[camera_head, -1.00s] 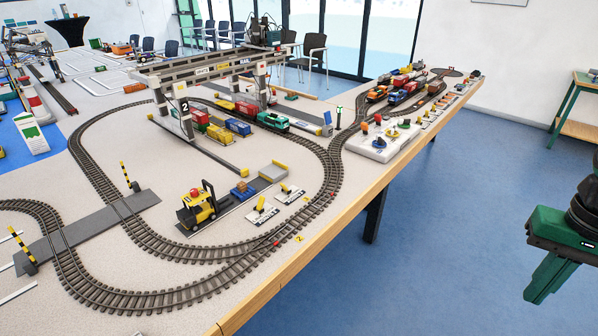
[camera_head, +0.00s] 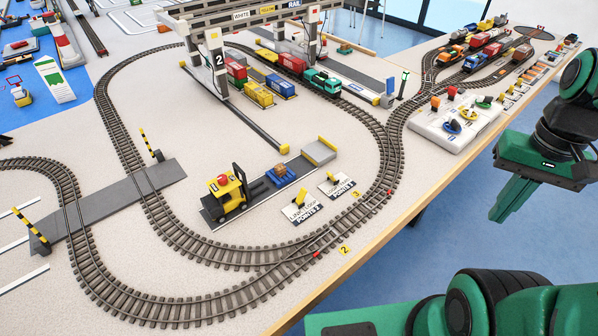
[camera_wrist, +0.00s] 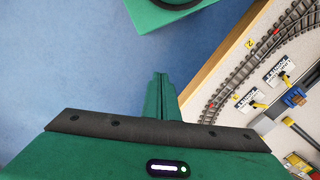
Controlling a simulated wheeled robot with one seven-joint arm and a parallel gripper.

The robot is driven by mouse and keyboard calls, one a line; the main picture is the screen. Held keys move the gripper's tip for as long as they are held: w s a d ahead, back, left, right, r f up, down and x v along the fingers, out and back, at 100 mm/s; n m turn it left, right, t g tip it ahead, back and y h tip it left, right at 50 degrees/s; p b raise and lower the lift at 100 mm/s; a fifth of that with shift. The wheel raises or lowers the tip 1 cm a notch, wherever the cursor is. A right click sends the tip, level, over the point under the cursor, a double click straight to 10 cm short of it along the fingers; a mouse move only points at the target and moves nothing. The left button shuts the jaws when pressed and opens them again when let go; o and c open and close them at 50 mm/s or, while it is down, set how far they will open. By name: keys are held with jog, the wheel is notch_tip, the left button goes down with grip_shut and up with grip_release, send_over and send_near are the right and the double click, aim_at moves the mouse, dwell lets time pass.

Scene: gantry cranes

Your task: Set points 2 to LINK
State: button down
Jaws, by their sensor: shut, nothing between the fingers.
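The points 2 lever plate (camera_head: 303,209) lies on the table between the forklift and the curved track. Its short yellow lever (camera_head: 298,199) leans; I cannot tell which label it points to. A similar plate (camera_head: 338,185) with a yellow lever lies just to its right. Both plates also show at the right of the wrist view, the points 2 plate (camera_wrist: 280,72) above the other. A yellow tag marked 2 (camera_head: 344,250) lies beside the track by a red marker (camera_head: 316,254). My gripper (camera_head: 507,205) is shut and empty, out past the table's front edge, well apart from the levers.
A forklift (camera_head: 228,195) stands left of the plates, with a blue cart (camera_head: 279,175) behind. A gantry crane (camera_head: 217,65) stands over containers further back. A control panel (camera_head: 458,118) with coloured knobs sits near the right edge. Open floor lies beyond the wooden edge (camera_head: 352,262).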

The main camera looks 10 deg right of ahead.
jog(key=shift+d, duration=0.15)
jog(key=w+a+m, duration=0.1)
jog(key=w+a, duration=0.3)
jog(key=w, duration=0.5)
jog(key=m+g+y, duration=0.4)
jog(key=y, duration=0.3)
send_near(301, 196)
jog(key=w+d+r, duration=0.1)
jog(key=d, duration=0.1)
jog(key=w+d+r, duration=0.1)
jog(key=w, duration=0.1)
jog(key=shift+w+d, duration=0.1)
jog(key=shift+d, duration=0.3)
jog(key=x, duration=1)
jog(key=shift+d, duration=0.1)
